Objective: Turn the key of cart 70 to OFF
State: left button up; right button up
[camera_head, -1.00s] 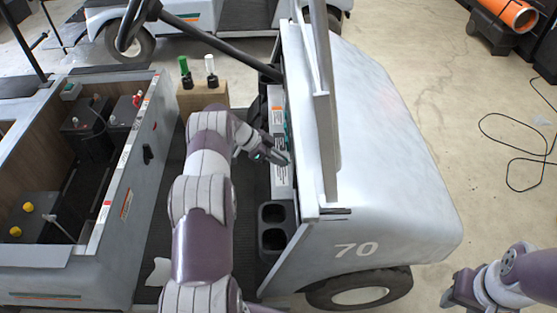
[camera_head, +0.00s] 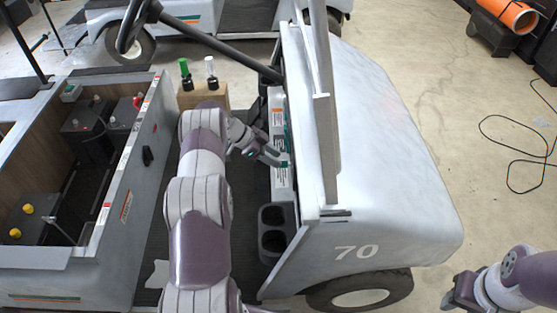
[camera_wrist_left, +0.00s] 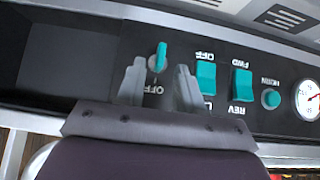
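Cart 70 (camera_head: 395,170) stands at the right, its number on the pale front cowl. Its dash panel (camera_head: 281,180) faces the seat side. In the left wrist view the teal key (camera_wrist_left: 160,57) sits in the black dash panel (camera_wrist_left: 70,60), with an upside-down OFF label below it. My left gripper (camera_wrist_left: 160,78) is open, its two grey fingers apart, the key just beyond and between the tips. In the head view my left gripper (camera_head: 280,158) is at the dash and hides the key. My right gripper (camera_head: 450,300) hangs at the lower right, its finger state unclear.
To the right of the key in the wrist view are two teal rocker switches (camera_wrist_left: 206,78) (camera_wrist_left: 241,84), a round teal button (camera_wrist_left: 271,98) and a gauge (camera_wrist_left: 308,98). A cup holder (camera_head: 272,230) and steering column (camera_head: 225,52) flank the dash. An open battery bay (camera_head: 85,150) lies left.

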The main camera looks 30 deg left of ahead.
pick_arm(q)
jog(key=v, duration=1)
